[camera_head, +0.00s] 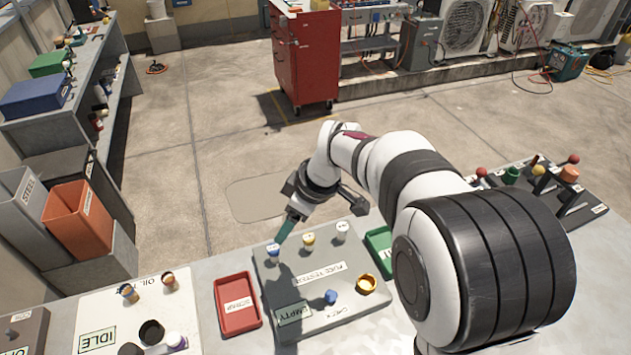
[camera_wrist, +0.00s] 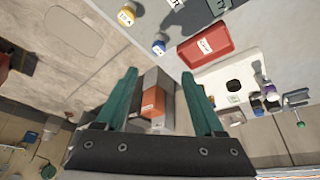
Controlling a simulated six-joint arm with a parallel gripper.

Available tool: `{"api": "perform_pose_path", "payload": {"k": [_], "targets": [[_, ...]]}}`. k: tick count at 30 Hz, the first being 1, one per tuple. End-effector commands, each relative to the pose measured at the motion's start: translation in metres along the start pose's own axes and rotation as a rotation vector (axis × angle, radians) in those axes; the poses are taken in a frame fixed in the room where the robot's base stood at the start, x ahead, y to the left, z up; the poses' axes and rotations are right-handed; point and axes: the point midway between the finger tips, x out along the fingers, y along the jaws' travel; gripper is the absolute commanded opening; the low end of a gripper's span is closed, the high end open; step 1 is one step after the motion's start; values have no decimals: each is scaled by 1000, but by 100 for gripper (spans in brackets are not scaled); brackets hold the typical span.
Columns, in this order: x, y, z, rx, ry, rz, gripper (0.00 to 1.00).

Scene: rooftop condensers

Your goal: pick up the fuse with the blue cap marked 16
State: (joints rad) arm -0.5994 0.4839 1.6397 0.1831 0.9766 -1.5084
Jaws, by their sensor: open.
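The fuse with the blue cap (camera_head: 274,251) stands upright at the left of a row of three on the grey fuse tester board (camera_head: 262,290). Its mark is too small to read. In the wrist view the blue-capped fuse (camera_wrist: 159,44) is just beyond my fingertips, near the board's edge. My gripper (camera_head: 287,230) is open and empty, with its green fingers above and slightly right of the blue cap in the head view. The wrist view shows both fingers (camera_wrist: 159,75) spread apart, with nothing between them.
A yellow-capped fuse (camera_head: 309,240) and a white-capped fuse (camera_head: 342,230) stand to the right. The board also has a blue knob (camera_head: 331,297) and an orange ring (camera_head: 367,284). A red SCRAP tray (camera_head: 219,296) lies left, a green tray (camera_head: 378,240) right.

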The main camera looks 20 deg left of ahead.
Motion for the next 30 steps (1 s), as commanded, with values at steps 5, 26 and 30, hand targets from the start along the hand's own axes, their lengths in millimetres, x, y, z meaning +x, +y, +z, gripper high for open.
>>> {"api": "perform_pose_path", "payload": {"k": [5, 26, 30], "targets": [[53, -1, 2, 4, -5, -5, 70], [140, 3, -1, 8, -3, 0, 70], [140, 3, -1, 8, -3, 0, 52]]}}
